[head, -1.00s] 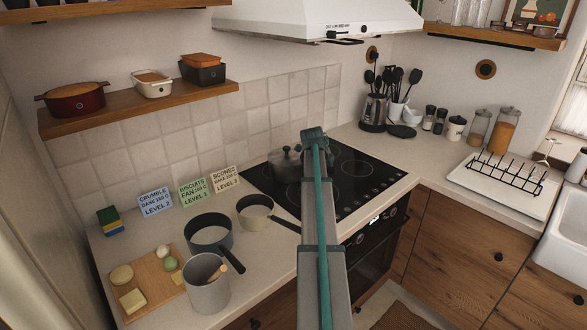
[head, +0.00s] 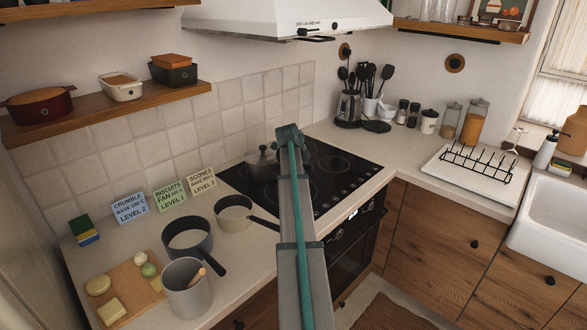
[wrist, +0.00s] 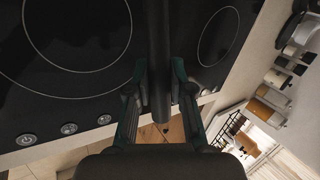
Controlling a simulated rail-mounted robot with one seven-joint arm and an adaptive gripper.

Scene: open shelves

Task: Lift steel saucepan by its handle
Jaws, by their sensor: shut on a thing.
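The steel saucepan (head: 262,166), dark grey with a lid and knob, shows at the left part of the black hob, partly hidden behind my arm in the head view. I cannot tell whether its base touches the hob. In the wrist view its dark handle (wrist: 160,60) runs from the top edge down between the fingers of my gripper (wrist: 160,88). The fingers are closed on the handle from both sides. In the head view my arm hides the gripper and the handle. The pan's body is not seen in the wrist view.
The black hob (head: 331,167) has bare cooking zones right of my arm. Left on the counter are a cream pan (head: 233,217), a dark pan (head: 187,240), a grey pot (head: 187,292) and a cutting board (head: 127,278). The range hood (head: 285,18) hangs above.

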